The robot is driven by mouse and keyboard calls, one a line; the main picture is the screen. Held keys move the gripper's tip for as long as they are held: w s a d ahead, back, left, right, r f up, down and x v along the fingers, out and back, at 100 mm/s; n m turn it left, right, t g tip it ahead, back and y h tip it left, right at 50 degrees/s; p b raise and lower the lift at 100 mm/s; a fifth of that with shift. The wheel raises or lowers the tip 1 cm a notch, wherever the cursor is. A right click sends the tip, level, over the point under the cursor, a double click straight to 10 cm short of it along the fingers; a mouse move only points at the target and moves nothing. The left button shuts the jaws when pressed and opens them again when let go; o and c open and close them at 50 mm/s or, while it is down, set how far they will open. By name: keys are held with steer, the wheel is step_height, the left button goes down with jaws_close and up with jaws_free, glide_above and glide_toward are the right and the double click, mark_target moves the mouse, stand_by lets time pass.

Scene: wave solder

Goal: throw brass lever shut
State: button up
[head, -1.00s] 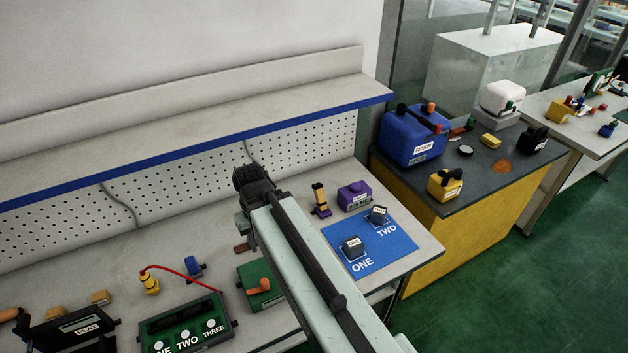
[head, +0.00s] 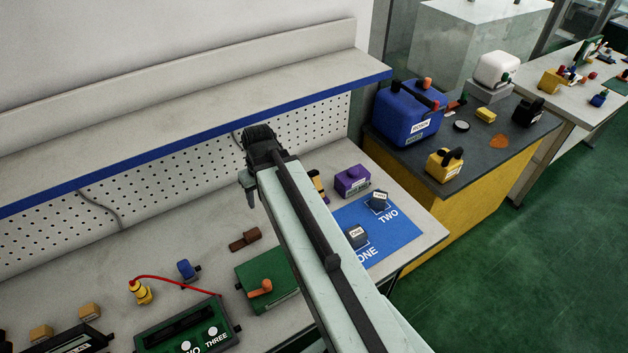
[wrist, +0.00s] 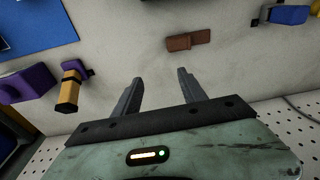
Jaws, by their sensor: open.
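No part is clearly marked as the brass lever. A yellow-and-black banded post with a purple part (wrist: 70,90) is at the left in the wrist view; in the head view my arm mostly hides it. An orange handle (head: 262,288) sits on a green box (head: 284,268) on the bench. My gripper (wrist: 160,76) is open and empty, its two fingers apart above the bench. The post is to the left of the fingers in the wrist view, apart from them. A brown block (wrist: 188,40) lies beyond the fingertips and also shows in the head view (head: 245,240).
A purple box (head: 351,181) and a blue mat (head: 400,240) with two dark blocks are at the bench's right end. A perforated back panel (head: 170,195) and shelf (head: 200,130) stand behind. Bare bench lies around the brown block.

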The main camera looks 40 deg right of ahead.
steer(key=w+d+f+t+b, duration=0.1)
steer(key=w+d+f+t, duration=0.1)
steer(key=d, duration=1.2)
steer(key=t+b, duration=0.1)
glide_above(316, 176)
steer(key=s, duration=0.2)
steer(key=shift+s+r+m+h, duration=0.2)
steer(key=shift+r+m+h, duration=0.1)
steer(key=shift+r, duration=0.1)
steer(key=b+x, duration=0.7)
steer(key=x, duration=0.1)
steer(key=shift+a, duration=0.1)
steer(key=shift+r, duration=0.1)
jaws_close()
